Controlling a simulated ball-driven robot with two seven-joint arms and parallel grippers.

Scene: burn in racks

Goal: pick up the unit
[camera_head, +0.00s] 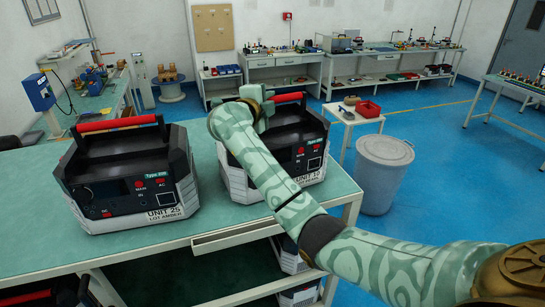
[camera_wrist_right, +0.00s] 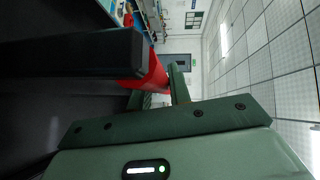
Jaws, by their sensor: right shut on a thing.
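Two black and light grey units with red top handles stand on the green-topped table. The left unit (camera_head: 130,185) reads "UNIT 25". The right unit (camera_head: 313,158) has a label partly hidden by my right arm. My right gripper (camera_head: 259,101) is at the top of the right unit, shut on its red handle (camera_head: 289,98). In the right wrist view, the fingers (camera_wrist_right: 158,88) close around the red handle (camera_wrist_right: 150,72) beside its black end. The right unit appears to rest on the table. My left gripper is not in view.
The table (camera_head: 215,222) has bare room between the units and along its front. More units (camera_head: 292,262) sit on the shelf below. A grey bin (camera_head: 382,175) and a small side table (camera_head: 350,117) stand right of the table. Workbenches line the back wall.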

